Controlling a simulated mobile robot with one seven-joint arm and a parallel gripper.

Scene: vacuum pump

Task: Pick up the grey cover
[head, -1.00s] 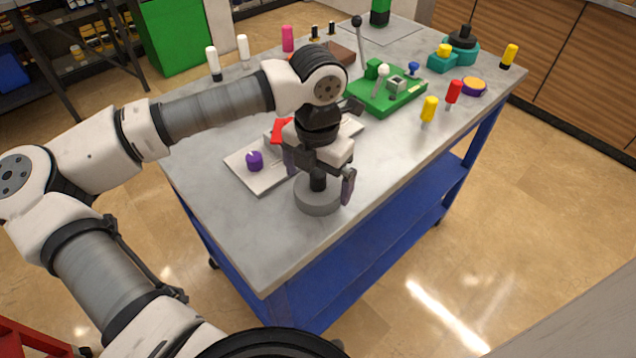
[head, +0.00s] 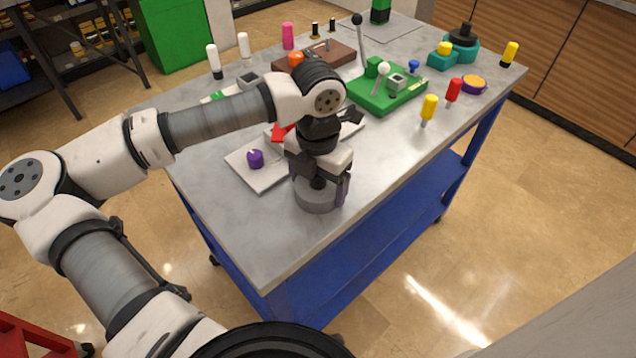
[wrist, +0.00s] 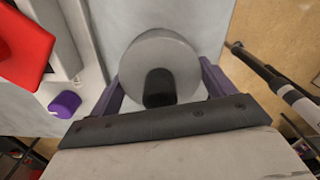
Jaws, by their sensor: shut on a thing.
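The grey cover (head: 316,200) is a round grey disc with a black knob on top. It sits near the front edge of the grey table top (head: 253,234). My gripper (head: 319,192) is above it, pointing down, with its fingers at opposite sides of the disc. In the wrist view the cover (wrist: 158,56) lies between the two purple fingers of my gripper (wrist: 160,82), its black knob toward the palm. The fingers are shut on the cover's sides. The cover looks level and at the table surface; whether it touches the table cannot be told.
A white plate (head: 262,179) with a purple knob (head: 255,158) and a red part (head: 281,132) is just left of my gripper. A green fixture (head: 385,94) and yellow (head: 429,108) and red (head: 453,90) screwdrivers stand further back right. The front left table top is clear.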

